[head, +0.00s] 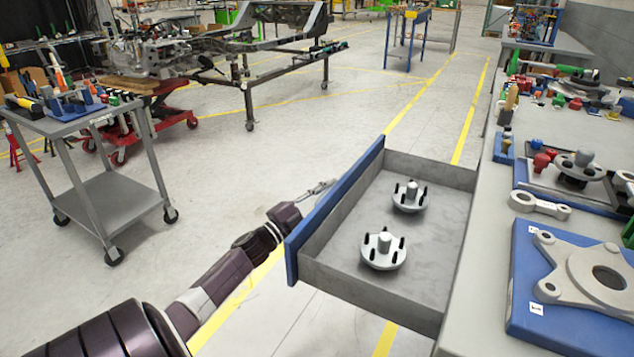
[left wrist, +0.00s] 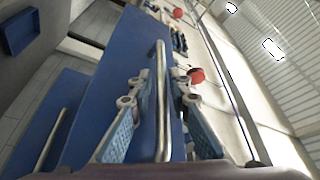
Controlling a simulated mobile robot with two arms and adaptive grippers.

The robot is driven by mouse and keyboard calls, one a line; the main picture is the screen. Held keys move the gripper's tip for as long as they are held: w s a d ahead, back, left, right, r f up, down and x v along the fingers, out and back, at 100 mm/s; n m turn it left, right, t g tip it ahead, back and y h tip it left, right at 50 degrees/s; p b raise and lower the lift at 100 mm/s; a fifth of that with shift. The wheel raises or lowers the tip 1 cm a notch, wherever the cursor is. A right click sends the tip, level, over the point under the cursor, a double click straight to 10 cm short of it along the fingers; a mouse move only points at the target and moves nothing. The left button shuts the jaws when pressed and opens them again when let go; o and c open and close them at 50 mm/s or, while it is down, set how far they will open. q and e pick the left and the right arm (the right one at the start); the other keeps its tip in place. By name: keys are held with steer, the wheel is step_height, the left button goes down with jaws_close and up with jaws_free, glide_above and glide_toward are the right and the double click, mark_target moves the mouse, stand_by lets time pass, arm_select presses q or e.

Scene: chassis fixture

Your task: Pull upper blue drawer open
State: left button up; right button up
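The upper blue drawer (head: 335,210) is pulled out from the grey workbench, with its blue front facing left. Two grey metal hubs with dark studs, one nearer (head: 383,250) and one farther (head: 409,197), stand inside it. My left gripper (head: 318,188) is beside the outer side of the front, partly hidden by it. In the left wrist view, the metal bar handle (left wrist: 161,95) runs between my left gripper's two fingers (left wrist: 160,100). The fingers stand apart, with visible gaps beside the bar. The blue drawer front (left wrist: 112,85) lies behind. My right gripper is not in view.
The workbench top (head: 480,235) at right holds a blue fixture (head: 530,305), a connecting rod (head: 540,206) and tools. A grey cart (head: 105,195) stands at left. Floor left of the drawer is clear. Another blue front with a handle (left wrist: 50,140) shows in the wrist view.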

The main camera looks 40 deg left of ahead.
arm_select(q)
steer(key=v, duration=1.1)
steer(key=shift+s, duration=0.25)
steer(key=shift+a, duration=0.1)
